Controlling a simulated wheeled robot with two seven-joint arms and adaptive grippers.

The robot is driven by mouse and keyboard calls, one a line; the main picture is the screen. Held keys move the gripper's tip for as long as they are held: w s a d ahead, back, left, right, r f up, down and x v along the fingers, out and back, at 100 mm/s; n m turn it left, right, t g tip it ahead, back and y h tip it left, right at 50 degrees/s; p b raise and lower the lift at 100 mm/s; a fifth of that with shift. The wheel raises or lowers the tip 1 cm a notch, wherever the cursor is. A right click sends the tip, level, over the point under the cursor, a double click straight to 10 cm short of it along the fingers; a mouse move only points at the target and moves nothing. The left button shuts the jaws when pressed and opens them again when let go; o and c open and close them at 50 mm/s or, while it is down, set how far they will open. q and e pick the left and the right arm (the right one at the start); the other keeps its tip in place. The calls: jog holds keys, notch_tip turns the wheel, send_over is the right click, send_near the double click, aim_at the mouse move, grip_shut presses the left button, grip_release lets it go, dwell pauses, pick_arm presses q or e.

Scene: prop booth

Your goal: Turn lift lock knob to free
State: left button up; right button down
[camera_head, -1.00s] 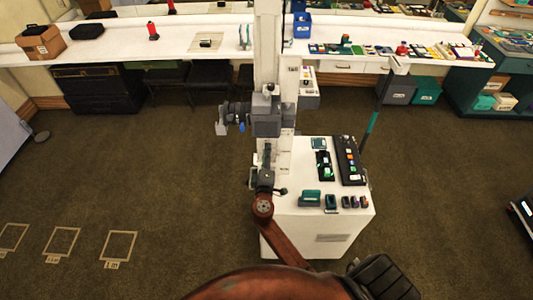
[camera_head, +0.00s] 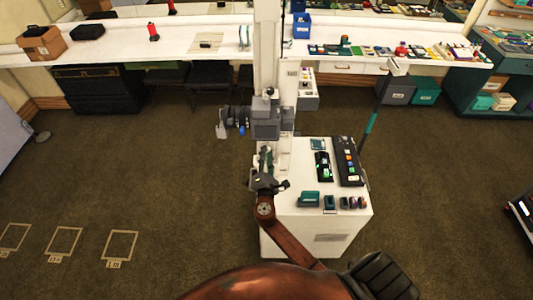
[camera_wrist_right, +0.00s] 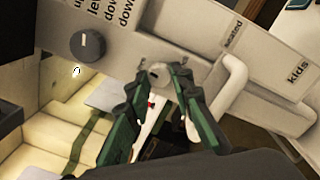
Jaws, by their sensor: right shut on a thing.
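The small pale round knob (camera_wrist_right: 157,71), with a dark slot-like mark, sits on the light panel in the right wrist view. The green-and-black fingers of my right gripper (camera_wrist_right: 156,84) are shut on it from both sides and hide part of it. In the head view my right gripper (camera_head: 265,162) is at the lower part of the white column (camera_head: 267,50), beside the white cart; the knob is too small to tell there. A dark grey knob (camera_wrist_right: 88,45) with a pale pointer stands apart, near lettering including "down". My left gripper is not in view.
A white handle (camera_wrist_right: 232,88) curves out close to the right finger. The white cart (camera_head: 322,225) carries several small dark and green devices. A grey camera-like unit (camera_head: 265,120) juts from the column above my gripper.

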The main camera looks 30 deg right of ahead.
jog(key=shift+n, duration=0.6)
jog(key=c, duration=1.7)
grip_release()
jog(key=shift+s+a, duration=0.1)
jog(key=v, duration=1.1)
jog(key=shift+s+a, duration=0.15)
jog(key=shift+s, duration=0.25)
